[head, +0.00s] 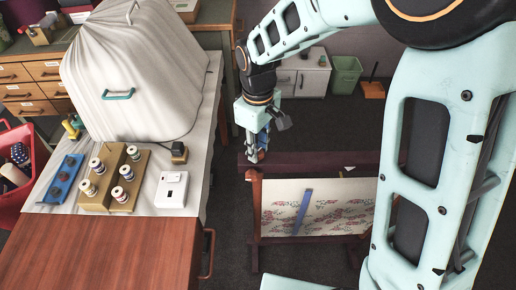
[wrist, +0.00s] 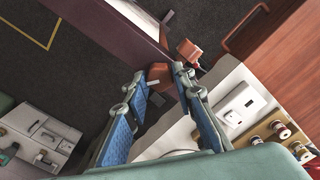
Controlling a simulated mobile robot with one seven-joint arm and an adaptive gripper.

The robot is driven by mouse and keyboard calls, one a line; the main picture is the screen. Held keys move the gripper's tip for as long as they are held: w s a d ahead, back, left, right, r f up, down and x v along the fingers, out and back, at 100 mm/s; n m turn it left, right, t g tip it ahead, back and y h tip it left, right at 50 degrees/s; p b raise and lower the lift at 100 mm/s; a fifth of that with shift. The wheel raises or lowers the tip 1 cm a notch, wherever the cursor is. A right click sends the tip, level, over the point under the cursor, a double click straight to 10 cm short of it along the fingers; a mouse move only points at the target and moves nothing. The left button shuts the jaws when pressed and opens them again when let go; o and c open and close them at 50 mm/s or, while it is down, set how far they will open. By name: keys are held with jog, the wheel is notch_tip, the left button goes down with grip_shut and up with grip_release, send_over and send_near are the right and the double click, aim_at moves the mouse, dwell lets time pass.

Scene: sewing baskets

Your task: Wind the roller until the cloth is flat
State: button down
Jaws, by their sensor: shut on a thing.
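A wooden frame stands on the floor in the head view. Its dark red top roller bar (head: 325,160) runs left to right. A white cloth (head: 340,195) with red flowers hangs below it; its right part is hidden behind my arm. My gripper (head: 259,150) points down at the left end of the bar. In the wrist view, my gripper (wrist: 160,74) has its blue-padded fingers on either side of a small orange-brown handle knob (wrist: 157,73) and is shut on it. A second brown wooden piece (wrist: 188,50) sits just beyond it. Their exact link to the bar is unclear.
A blue strip (head: 302,212) stands slanted across the cloth. Left is a table (head: 110,250) with a covered sewing machine (head: 140,75), a spool rack (head: 112,180) and a white switch box (head: 172,190). A green bin (head: 345,75) stands behind. Dark floor lies between table and frame.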

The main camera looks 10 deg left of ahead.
jog(key=shift+m, duration=0.5)
jog(key=c, duration=1.6)
grip_release()
jog(key=shift+r, duration=0.1)
notch_tip(320, 180, up, 12)
jog(key=shift+f, duration=0.1)
jog(key=shift+w, duration=0.1)
